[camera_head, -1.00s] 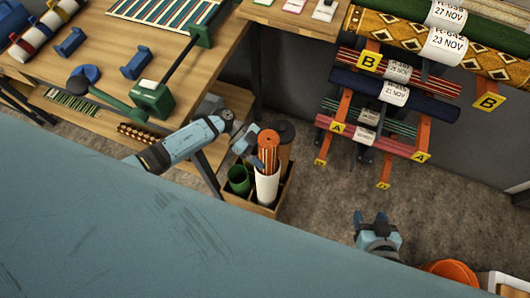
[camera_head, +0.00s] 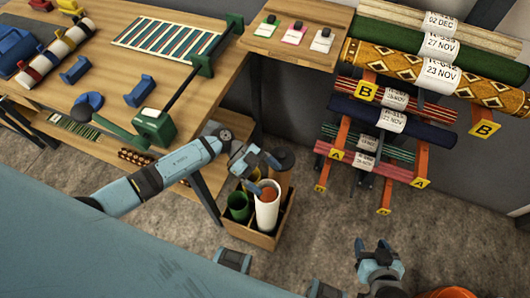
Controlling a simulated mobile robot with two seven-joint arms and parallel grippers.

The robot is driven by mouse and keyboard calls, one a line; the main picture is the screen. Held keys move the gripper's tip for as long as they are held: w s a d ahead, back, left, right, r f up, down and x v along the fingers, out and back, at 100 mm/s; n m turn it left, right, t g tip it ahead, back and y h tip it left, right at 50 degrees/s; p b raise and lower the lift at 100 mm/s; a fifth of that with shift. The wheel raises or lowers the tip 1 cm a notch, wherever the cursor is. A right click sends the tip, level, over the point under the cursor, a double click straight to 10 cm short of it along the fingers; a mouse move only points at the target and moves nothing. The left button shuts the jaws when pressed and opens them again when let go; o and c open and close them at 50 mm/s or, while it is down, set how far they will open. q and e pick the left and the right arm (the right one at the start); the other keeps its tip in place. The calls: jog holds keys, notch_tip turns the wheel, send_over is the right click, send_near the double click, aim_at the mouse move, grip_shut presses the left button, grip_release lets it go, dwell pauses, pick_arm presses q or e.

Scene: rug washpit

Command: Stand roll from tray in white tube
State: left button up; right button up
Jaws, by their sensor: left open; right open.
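The white tube (camera_head: 266,216) stands upright in a wooden crate (camera_head: 250,235) on the floor. The orange roll (camera_head: 268,194) is inside the white tube, with only its end showing near the mouth. My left gripper (camera_head: 261,172) is open just above and behind the tube's mouth, apart from the roll as far as I can see. My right gripper (camera_head: 374,246) is open and empty over the floor at the lower right. I cannot make out for certain which thing is the tray.
A rack of rolled rugs (camera_head: 395,130) is at the right. Carpet between crate and rack is clear.

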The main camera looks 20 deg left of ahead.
pick_arm(q)
notch_tip(320, 180, up, 16)
jog(key=shift+p, duration=0.45)
jog(key=shift+d, duration=0.1)
dwell(0.6)
